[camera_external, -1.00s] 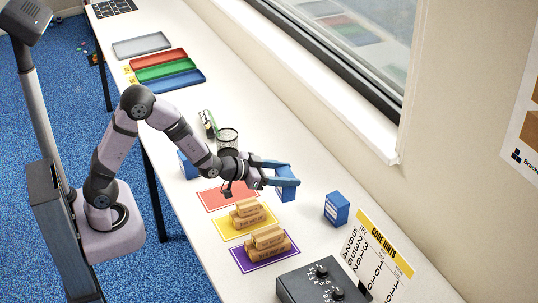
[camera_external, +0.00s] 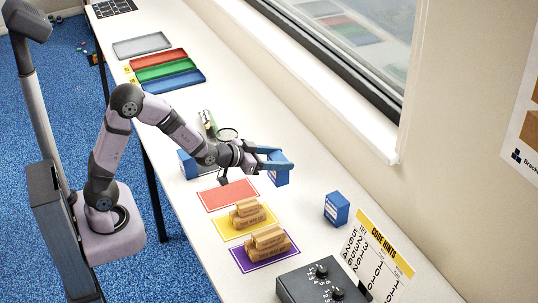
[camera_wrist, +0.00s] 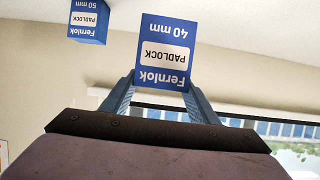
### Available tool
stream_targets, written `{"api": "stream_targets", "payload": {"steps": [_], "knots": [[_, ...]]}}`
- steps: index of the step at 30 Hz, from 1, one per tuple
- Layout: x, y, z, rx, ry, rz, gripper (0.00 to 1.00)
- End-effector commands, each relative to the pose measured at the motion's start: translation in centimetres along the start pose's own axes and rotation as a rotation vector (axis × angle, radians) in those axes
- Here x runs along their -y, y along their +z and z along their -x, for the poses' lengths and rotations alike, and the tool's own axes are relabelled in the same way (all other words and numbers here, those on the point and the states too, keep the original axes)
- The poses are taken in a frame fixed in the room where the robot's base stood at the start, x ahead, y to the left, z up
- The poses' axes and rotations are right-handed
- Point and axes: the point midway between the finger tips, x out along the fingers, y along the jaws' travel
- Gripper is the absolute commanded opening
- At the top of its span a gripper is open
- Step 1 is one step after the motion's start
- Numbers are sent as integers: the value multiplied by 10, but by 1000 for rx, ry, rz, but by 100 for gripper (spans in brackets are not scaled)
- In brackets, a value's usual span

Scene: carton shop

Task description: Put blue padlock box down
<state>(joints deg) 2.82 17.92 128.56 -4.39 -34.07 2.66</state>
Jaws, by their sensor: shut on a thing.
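My gripper (camera_external: 270,162) is shut on a blue padlock box (camera_external: 279,175). In the wrist view the held box (camera_wrist: 166,52) sits between the two blue fingers, with a white label reading Fernlok PADLOCK 40 mm upside down. In the external view it appears held above the white table (camera_external: 300,215), to the right of the red mat (camera_external: 228,195). A second blue box (camera_external: 337,208) stands on the table at the right; a box marked 50 mm (camera_wrist: 88,20) shows in the wrist view.
Yellow (camera_external: 228,229) and purple (camera_external: 240,258) mats carry stacked cardboard-brown boxes. A dark box with knobs (camera_external: 318,285) and a code hints board (camera_external: 375,250) stand in front. Coloured trays (camera_external: 165,67) lie at the back. Bare table surrounds the blue box at the right.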

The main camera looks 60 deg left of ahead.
Motion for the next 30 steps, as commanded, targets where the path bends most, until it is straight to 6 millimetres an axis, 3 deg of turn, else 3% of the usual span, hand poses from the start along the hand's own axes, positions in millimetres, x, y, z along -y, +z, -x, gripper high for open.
{"api": "stream_targets", "payload": {"steps": [1,5,11,15,21,24,30], "knots": [[18,16,-5,8,-31,12,28],[67,47,-17,6,-112,47,28],[154,50,-48,-4,-252,104,28],[211,39,-68,-5,-337,140,28],[269,11,-91,-7,-412,170,28],[285,-12,-102,-8,-425,176,28],[294,-64,-112,-6,-417,175,28]]}}
